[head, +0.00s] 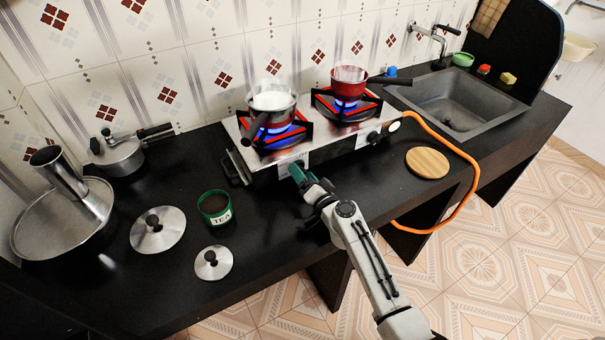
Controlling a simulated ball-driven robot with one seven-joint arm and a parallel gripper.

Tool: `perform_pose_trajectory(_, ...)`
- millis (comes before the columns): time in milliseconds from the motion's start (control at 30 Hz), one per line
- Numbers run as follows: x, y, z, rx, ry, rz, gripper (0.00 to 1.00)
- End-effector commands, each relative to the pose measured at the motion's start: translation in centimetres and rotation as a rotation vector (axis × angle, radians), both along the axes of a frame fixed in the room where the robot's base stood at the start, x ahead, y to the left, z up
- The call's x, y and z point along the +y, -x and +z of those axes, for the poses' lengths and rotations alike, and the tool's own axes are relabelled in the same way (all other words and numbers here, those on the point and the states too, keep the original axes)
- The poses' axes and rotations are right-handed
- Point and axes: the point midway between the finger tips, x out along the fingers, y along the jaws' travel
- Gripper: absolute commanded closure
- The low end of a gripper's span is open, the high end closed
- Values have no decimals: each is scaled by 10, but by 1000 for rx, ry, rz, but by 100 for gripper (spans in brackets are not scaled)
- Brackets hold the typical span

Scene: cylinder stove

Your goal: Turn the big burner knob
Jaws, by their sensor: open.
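The two-burner stove (333,146) stands on the black counter, with blue flames under both pots. A steel pot (272,100) sits on the left burner and a red pot (350,80) on the right burner. A dark knob (374,138) shows on the right part of the stove's front, with a round white part (394,127) beside it. My gripper (297,172) is at the left part of the stove's front panel. Its teal fingers are close to the panel and hide what is behind them. I cannot tell whether they touch a knob. The gripper is open.
An orange hose (470,163) curves from the stove's right end over the counter edge. A round wooden board (428,162) lies near it. A green tea tin (214,207), a large lid (158,230) and a small lid (213,262) are left of my arm.

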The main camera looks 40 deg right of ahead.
Motion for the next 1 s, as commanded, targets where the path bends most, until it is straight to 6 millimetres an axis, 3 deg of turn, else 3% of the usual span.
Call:
perform_pose_trajectory(400,-2,-8,0,0,0,0,28)
perform_pose_trajectory(1000,-2,-7,0,1,0,-1,84)
